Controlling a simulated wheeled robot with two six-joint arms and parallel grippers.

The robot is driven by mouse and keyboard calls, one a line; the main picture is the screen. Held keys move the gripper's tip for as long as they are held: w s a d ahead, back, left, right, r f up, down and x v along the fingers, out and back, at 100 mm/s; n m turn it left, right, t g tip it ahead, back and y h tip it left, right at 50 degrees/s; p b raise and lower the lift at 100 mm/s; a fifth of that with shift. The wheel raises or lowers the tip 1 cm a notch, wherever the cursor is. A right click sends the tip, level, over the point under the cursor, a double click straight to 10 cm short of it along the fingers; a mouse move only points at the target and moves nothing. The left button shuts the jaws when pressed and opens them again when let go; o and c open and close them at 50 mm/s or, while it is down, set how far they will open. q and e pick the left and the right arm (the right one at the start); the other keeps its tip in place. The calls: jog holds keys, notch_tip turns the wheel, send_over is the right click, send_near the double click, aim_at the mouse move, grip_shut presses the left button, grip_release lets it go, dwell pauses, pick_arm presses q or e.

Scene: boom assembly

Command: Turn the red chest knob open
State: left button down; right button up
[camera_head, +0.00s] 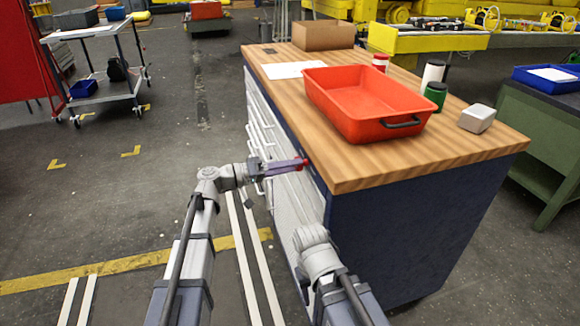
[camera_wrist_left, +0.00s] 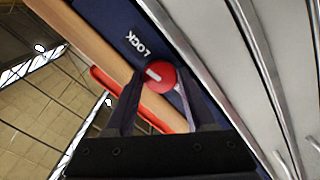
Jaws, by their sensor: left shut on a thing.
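The chest (camera_head: 400,230) is a dark blue cabinet with light drawer fronts and a wooden top. Its red knob (camera_wrist_left: 160,76) sits on the blue strip under the top edge, beside white "LOCK" lettering. The knob has a pale slanted mark on its face. My left gripper (camera_head: 300,164) reaches the chest's drawer side from the left. In the left wrist view its two fingers (camera_wrist_left: 155,88) are on either side of the knob, shut on it. In the head view only a bit of red shows at the fingertips. My right arm shows at the bottom, but its gripper cannot be made out.
On the wooden top (camera_head: 450,145) are an orange tray (camera_head: 365,128), a cardboard box (camera_head: 323,36), white paper (camera_head: 293,69), several cans and a small grey box (camera_head: 477,118). Drawer handles (camera_head: 262,135) stick out near my left gripper.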

pick_arm(q)
jog(key=n, duration=0.6)
jog(key=shift+n, duration=0.4)
dwell(0.4)
jog(key=shift+c, duration=1.3)
grip_release()
jog(key=v, duration=0.7)
jog(key=shift+s+a, duration=0.15)
jog(key=shift+a, duration=0.2)
